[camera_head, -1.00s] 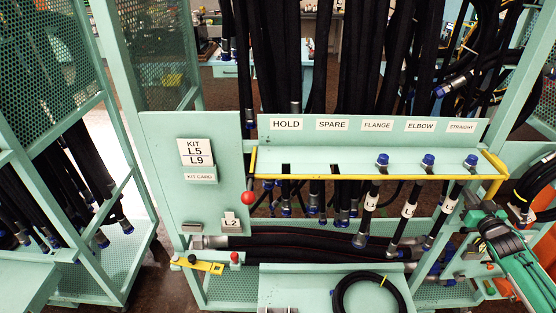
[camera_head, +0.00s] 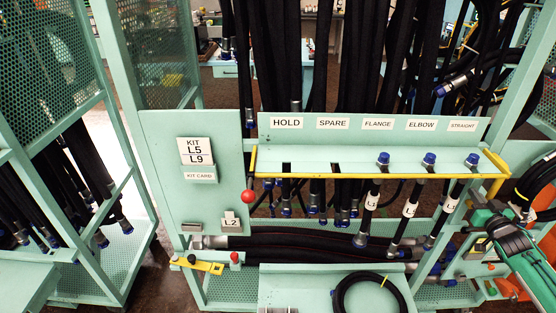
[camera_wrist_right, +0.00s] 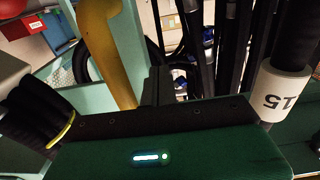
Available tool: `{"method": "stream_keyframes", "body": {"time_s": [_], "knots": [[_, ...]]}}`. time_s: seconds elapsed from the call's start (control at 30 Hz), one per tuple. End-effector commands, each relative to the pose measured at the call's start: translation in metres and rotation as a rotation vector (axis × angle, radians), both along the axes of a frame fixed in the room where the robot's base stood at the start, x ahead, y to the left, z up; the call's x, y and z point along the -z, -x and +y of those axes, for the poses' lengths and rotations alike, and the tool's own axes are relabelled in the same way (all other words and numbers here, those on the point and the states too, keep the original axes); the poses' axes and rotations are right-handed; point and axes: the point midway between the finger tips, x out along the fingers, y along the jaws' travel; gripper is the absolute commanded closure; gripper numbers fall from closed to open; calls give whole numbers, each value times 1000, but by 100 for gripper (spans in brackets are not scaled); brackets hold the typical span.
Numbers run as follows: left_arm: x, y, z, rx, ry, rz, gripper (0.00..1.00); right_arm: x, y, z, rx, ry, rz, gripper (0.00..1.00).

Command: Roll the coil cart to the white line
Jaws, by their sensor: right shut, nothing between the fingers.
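A coil of black hose (camera_head: 536,182) hangs at the right edge in the head view, with orange parts below it. I cannot tell whether it belongs to the coil cart. A black bundle with a yellow band (camera_wrist_right: 40,118) is at the left of the right wrist view. No white line can be made out on the floor. My right gripper (camera_head: 482,210) is shut and empty, just below the right end of the yellow rail (camera_head: 497,163). Its dark fingers (camera_wrist_right: 157,84) show beside a yellow bar (camera_wrist_right: 115,52) in the wrist view. My left gripper is not in view.
A green hose rack (camera_head: 370,124) fills the middle, with several blue-capped hoses hanging from its slotted shelf. A labelled hose (camera_wrist_right: 285,92) is close to my right gripper. A coiled hose (camera_head: 345,287) lies on a lower tray. A mesh cage (camera_head: 50,50) stands left.

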Motion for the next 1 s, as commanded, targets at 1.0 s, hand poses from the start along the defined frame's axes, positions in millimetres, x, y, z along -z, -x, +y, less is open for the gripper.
{"method": "stream_keyframes", "body": {"time_s": [1.0], "knots": [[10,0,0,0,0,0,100,-1,-1,-25,4,1,-2,100]]}}
